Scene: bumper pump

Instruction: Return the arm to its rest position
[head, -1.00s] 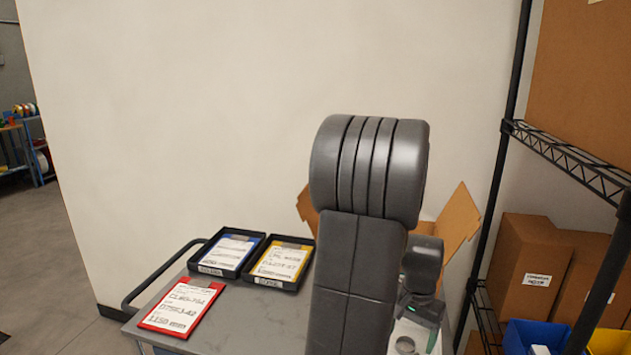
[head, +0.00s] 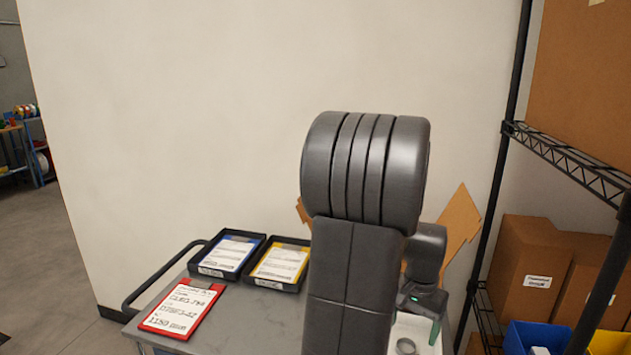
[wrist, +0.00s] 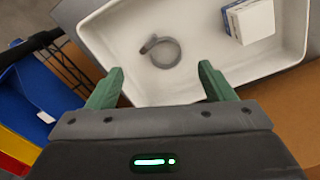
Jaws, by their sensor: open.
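My arm rises in the middle of the head view, its upper links hiding part of the cart behind it. My gripper (wrist: 160,88) shows in the wrist view with its two green fingers spread apart and nothing between them. It hangs above the near edge of a white tray (wrist: 118,70). In the tray lie a grey ring-shaped part (wrist: 162,51) and a small white-and-blue box (wrist: 249,20). In the head view the gripper (head: 436,318) is at the cart's right side, partly hidden, above the tray and ring (head: 406,346).
A grey cart (head: 245,325) carries a red clipboard (head: 182,308) and two black trays with blue (head: 228,253) and yellow (head: 281,262) cards. An open cardboard box (head: 460,220) is behind my arm. A wire shelf (head: 570,160) with cartons (head: 533,260) and a blue bin (head: 537,336) stands right.

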